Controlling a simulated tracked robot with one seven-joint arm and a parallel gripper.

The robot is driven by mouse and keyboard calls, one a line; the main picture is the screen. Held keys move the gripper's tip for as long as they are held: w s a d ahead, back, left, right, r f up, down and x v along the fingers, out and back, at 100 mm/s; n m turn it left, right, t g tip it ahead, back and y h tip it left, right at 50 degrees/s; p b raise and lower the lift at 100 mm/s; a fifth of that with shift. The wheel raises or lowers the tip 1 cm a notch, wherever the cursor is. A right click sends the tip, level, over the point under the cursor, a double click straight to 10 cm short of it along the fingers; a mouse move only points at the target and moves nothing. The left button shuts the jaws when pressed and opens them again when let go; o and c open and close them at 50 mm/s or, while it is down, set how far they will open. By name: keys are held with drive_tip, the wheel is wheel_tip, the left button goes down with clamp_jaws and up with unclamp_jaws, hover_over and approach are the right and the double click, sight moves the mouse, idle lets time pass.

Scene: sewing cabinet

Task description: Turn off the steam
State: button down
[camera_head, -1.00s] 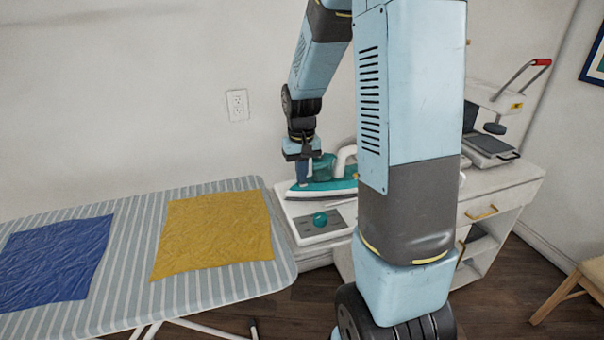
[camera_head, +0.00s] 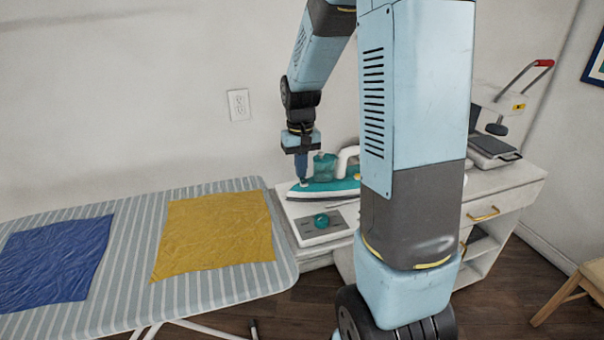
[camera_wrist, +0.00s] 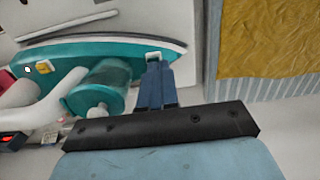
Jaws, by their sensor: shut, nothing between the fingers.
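A teal and white steam iron (camera_head: 335,186) rests on a white station on the cabinet, partly hidden behind my arm. The wrist view shows its teal body (camera_wrist: 70,52), a round teal part (camera_wrist: 96,98) and a white handle. My gripper (camera_head: 302,182) points down at the iron's left end; its blue fingers (camera_wrist: 157,70) are together with nothing between them. In the wrist view the fingertips are at or just over a small white piece on the iron's tip; I cannot tell if they touch. A teal knob (camera_head: 321,220) sits on a grey panel in front of the iron.
A striped ironing board (camera_head: 120,225) with a yellow cloth (camera_head: 218,238) and a blue cloth (camera_head: 52,262) stands at the left. A heat press (camera_head: 495,143) stands on the cabinet (camera_head: 510,185) at the right. A wooden stool (camera_head: 575,290) is at the far right.

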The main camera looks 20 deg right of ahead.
sight(303, 182)
wheel_tip(303, 182, up, 12)
drive_tip(key=shift+s+d, duration=0.15)
drive_tip(key=shift+s, duration=0.1)
idle(0.4)
drive_tip(key=shift+s+r, duration=0.1)
drive_tip(key=s+a+r+t, duration=0.2)
drive_tip(key=s+r+t, duration=0.1)
drive_tip(key=s, duration=0.7)
drive_tip(key=s+a+r+t, duration=0.3)
drive_tip(key=s, duration=0.8)
drive_tip(key=shift+s+n, duration=0.25)
drive_tip(key=shift+n, duration=0.15)
drive_tip(key=shift+s, duration=0.15)
